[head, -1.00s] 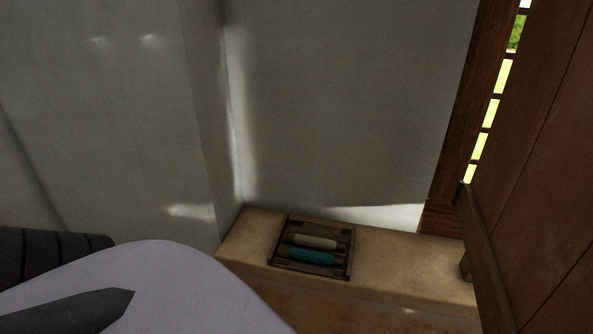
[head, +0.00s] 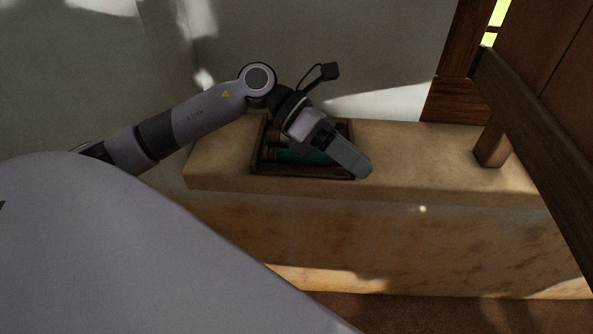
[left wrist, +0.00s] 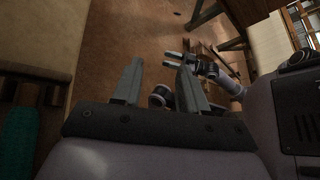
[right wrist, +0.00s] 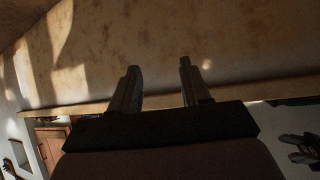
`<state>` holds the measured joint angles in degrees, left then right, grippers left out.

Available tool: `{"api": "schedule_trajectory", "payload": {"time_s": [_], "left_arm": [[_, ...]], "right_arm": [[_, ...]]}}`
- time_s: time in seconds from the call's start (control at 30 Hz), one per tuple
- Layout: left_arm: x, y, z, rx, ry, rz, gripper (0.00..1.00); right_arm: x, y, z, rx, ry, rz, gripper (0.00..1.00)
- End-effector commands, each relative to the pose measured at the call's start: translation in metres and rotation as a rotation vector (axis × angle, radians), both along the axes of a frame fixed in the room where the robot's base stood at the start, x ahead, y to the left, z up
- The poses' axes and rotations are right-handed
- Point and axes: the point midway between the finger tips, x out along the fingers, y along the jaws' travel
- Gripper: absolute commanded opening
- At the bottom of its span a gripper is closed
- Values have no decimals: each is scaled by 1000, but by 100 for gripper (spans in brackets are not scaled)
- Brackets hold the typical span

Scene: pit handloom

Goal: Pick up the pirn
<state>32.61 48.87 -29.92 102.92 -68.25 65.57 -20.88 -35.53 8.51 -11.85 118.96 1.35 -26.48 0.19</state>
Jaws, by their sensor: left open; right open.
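A teal pirn (head: 300,157) lies in a shallow dark wooden tray (head: 258,150) on the ledge. Part of the pirn is hidden behind my left gripper (head: 360,168). The gripper is open and empty, above the tray's right side and pointing down and right. In the left wrist view its fingers (left wrist: 160,72) are apart, and the teal pirn (left wrist: 20,130) shows at the left edge, outside them. The pale pirn behind the teal one is mostly hidden by the arm. My right gripper (right wrist: 158,76) is open and empty in its wrist view, facing a tan surface.
The tan ledge (head: 420,150) is clear to the right of the tray, as far as a wooden post (head: 493,146). A dark wooden beam and panel (head: 540,110) stand at the right. A grey wall rises behind the ledge. My right arm (left wrist: 215,72) shows in the left wrist view.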

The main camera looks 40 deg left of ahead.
Motion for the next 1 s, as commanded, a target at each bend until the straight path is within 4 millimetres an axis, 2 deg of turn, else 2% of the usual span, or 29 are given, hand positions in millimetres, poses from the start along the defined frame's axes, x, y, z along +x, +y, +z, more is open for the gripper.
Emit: {"api": "schedule_trajectory", "payload": {"time_s": [0.03, 0.2, 0.3, 0.4, 0.57, 0.77, 1.0], "left_arm": [[7, 23, -14, 140, -69, -26, 43], [19, 100, -25, 534, -180, -70, 43], [21, 136, -22, 691, -199, -69, 43], [21, 160, -18, 786, -202, -64, 43], [22, 169, -25, 836, -199, -63, 43], [26, 161, -40, 834, -199, -62, 43], [31, 146, -72, 830, -197, -64, 43]], "right_arm": [[1, 2, -16, 2, -3, 5, 47], [1, 5, -31, 4, -4, 15, 47], [1, 5, -36, 5, -5, 17, 47], [2, 6, -38, 7, -5, 18, 47], [2, 8, -38, 9, -10, 21, 47], [3, 11, -38, 10, -16, 28, 47], [5, 18, -36, 18, -35, 42, 47]]}}
